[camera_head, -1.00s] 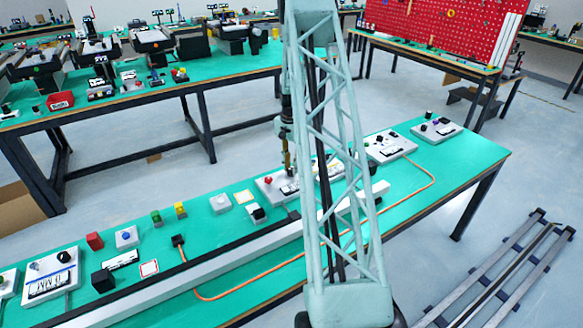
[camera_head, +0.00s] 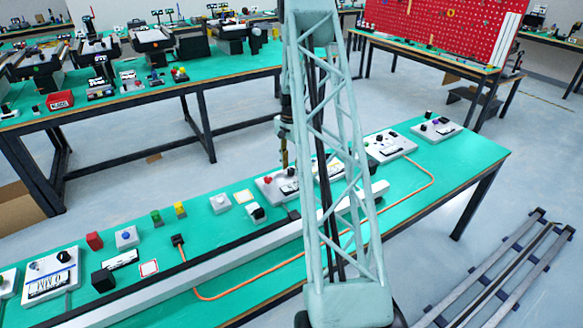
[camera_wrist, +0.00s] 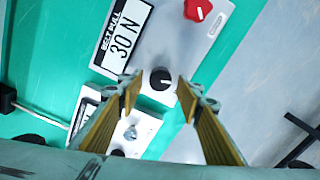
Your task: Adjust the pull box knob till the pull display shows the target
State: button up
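The white pull box shows at the top of the wrist view, with a black knob (camera_wrist: 162,79) that has a white pointer mark. Next to the knob, a black-framed plate (camera_wrist: 123,37) reads "30 N" under small lettering that looks like "BELT PULL". Another white panel (camera_wrist: 90,92) lies lower left, partly hidden by a finger; its reading is not legible. My gripper (camera_wrist: 159,92) is open, its yellow fingers on either side of the black knob with gaps showing. I cannot tell its height above the knob. In the head view my gripper (camera_head: 284,158) points down over the box (camera_head: 268,196).
A red knob (camera_wrist: 198,9) sits on the same box. A white box (camera_head: 388,147) with knobs stands farther right on the green bench. An orange cable (camera_head: 420,190) curves over the bench. Small coloured blocks and boxes stand to the left, beside a long rail (camera_head: 220,254).

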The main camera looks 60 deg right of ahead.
aim_at(291, 169)
jog(key=shift+r, duration=0.15)
notch_tip(291, 169, up, 12)
dwell(0.8)
dwell(0.4)
